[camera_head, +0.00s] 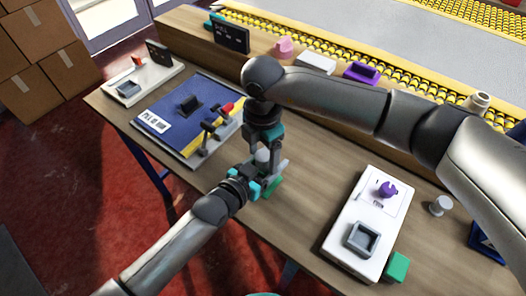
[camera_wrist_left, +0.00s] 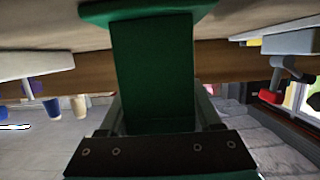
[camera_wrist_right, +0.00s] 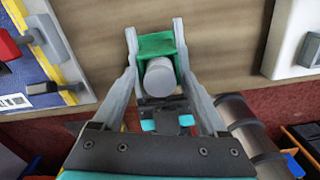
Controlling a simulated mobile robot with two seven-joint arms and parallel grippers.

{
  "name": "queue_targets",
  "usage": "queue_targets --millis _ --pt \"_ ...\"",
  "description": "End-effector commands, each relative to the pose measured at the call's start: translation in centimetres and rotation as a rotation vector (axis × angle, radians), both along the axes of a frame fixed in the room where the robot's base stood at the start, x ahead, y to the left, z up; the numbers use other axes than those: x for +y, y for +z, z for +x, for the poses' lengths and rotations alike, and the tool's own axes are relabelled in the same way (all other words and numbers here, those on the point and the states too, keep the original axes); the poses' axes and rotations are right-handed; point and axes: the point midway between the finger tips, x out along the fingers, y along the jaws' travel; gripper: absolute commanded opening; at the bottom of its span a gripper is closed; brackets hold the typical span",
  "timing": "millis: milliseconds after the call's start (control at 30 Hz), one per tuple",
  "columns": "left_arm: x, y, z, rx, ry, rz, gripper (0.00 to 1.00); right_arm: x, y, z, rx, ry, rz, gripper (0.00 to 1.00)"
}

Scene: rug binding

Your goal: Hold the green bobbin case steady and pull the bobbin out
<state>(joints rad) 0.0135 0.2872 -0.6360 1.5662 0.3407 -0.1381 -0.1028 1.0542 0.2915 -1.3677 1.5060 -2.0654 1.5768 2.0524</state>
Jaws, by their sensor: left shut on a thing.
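The green bobbin case (camera_head: 272,188) is above the table's front edge area. My left gripper (camera_head: 258,184) is shut on it; the left wrist view shows its green body (camera_wrist_left: 153,70) filling the space between the fingers. A pale grey cylindrical bobbin (camera_head: 262,156) sticks up from the case, and it also shows in the right wrist view (camera_wrist_right: 160,77). My right gripper (camera_wrist_right: 154,32) points down over it, with its fingers apart on either side of the bobbin and the green case (camera_wrist_right: 155,44). A small gap shows beside the bobbin; contact cannot be told.
A blue board with levers (camera_head: 188,112) lies left of the grippers. A white tray (camera_head: 345,232) with a purple knob and a square cup stands right. A green block (camera_head: 397,267) and a grey cylinder (camera_head: 440,206) are near it. Bare table lies between.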

Motion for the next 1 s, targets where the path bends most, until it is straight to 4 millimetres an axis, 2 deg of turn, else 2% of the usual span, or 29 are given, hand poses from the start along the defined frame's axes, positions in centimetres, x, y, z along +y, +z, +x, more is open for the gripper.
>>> queue_targets --millis 67,633,700,733,1000 --pt "-0.01 -0.06 -0.03 0.001 0.0 0.001 0.0 0.01 0.02 0.0 0.0 0.0 0.0 0.65" --pt "-0.01 -0.06 -0.03 0.002 0.0 0.001 0.0 0.01 0.06 0.01 0.0 0.0 0.0 0.01" --pt "0.0 -0.07 -0.03 0.002 0.0 0.001 0.0 0.01 0.06 0.02 0.0 0.0 0.0 0.0" --pt "0.0 -0.07 -0.03 0.002 0.0 0.001 0.0 0.01 0.07 0.02 0.0 0.0 0.0 0.43" --pt "0.0 -0.07 -0.02 0.002 0.0 0.001 0.0 0.0 0.07 0.02 0.0 0.0 0.0 0.13"
